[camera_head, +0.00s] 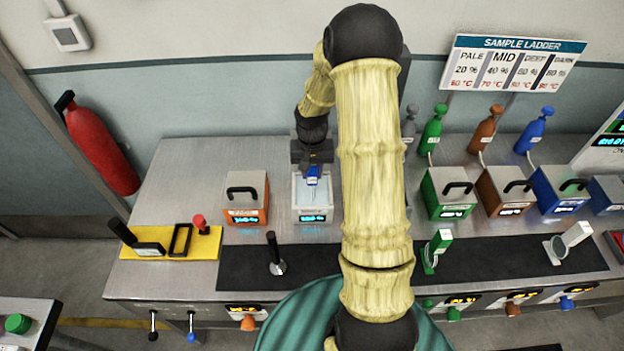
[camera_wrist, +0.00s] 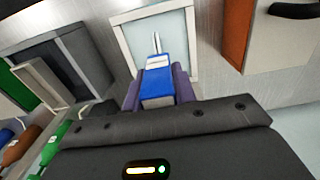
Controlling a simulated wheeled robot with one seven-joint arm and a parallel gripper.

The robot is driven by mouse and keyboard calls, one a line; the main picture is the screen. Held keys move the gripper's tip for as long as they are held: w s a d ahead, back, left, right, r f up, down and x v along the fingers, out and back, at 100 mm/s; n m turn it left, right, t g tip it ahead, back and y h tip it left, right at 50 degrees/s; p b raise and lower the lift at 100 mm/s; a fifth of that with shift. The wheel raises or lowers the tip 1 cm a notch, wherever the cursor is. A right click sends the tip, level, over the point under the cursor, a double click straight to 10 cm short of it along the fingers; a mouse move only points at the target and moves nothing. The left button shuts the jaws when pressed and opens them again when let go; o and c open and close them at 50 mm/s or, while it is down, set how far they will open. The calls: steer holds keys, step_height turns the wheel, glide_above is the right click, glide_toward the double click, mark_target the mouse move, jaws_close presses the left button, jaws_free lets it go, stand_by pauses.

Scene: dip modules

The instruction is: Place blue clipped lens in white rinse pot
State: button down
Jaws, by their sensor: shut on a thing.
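My gripper (camera_head: 313,166) is shut on the blue clip of the blue clipped lens (camera_head: 312,176). In the wrist view, the fingers of my gripper (camera_wrist: 158,88) close on both sides of the blue clip (camera_wrist: 157,88). A thin pale part, seen edge-on, points from the clip toward the open white rinse pot (camera_wrist: 123,42). In the head view the clip is over the back part of the white rinse pot (camera_head: 313,210), which has a blue-lit display. I cannot tell how far the lens reaches into the pot.
An orange lidded pot (camera_head: 245,213) stands left of the white pot. Other clipped lenses (camera_head: 441,241) stand on the dark front mat (camera_head: 490,262). A yellow tray (camera_head: 205,242) lies at left.

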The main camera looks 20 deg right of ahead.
mark_target(312, 180)
steer(key=shift+f, duration=0.1)
steer(key=shift+f+p, duration=0.6)
steer(key=shift+f, duration=1.5)
steer(key=shift+f, duration=0.1)
steer(key=c, duration=1.1)
jaws_free()
steer(key=shift+r, duration=0.2)
